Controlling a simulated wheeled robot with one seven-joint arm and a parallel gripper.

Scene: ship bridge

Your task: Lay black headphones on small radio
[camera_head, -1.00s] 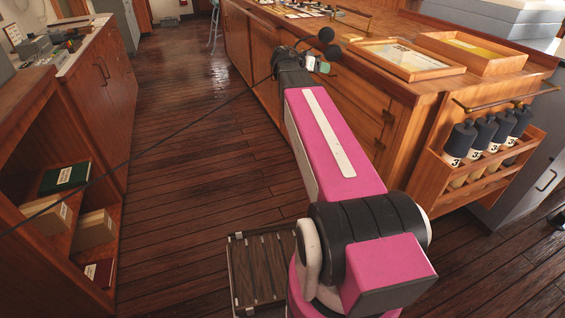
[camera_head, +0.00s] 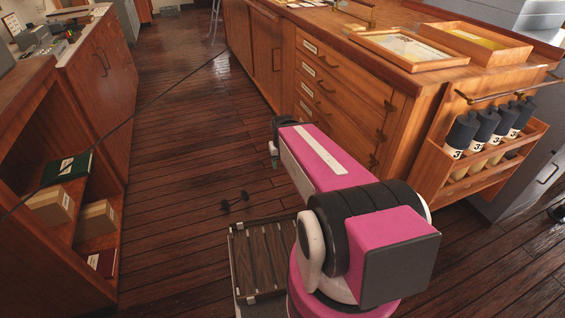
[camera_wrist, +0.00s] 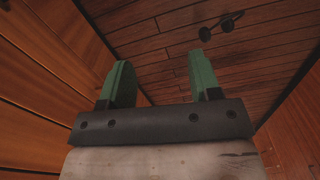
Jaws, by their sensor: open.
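Two small dark round pads, which look like the black headphones (camera_head: 225,207), show low over or on the wooden floor, left of my arm. They also show as headphones (camera_wrist: 228,24) at the top of the wrist view, beyond the fingertips and apart from them; I cannot tell whether they touch the floor. My gripper (camera_head: 274,152) is low beside the drawer cabinet, partly hidden by my arm. In the wrist view its green fingers (camera_wrist: 160,74) are spread with nothing between them. I cannot make out the small radio for certain.
The drawer cabinet (camera_head: 343,95) stands close to the right of my gripper. A bottle rack (camera_head: 490,150) hangs on its end. Wooden trays (camera_head: 410,52) lie on top. An open shelf (camera_head: 75,205) with boxes and books is at left.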

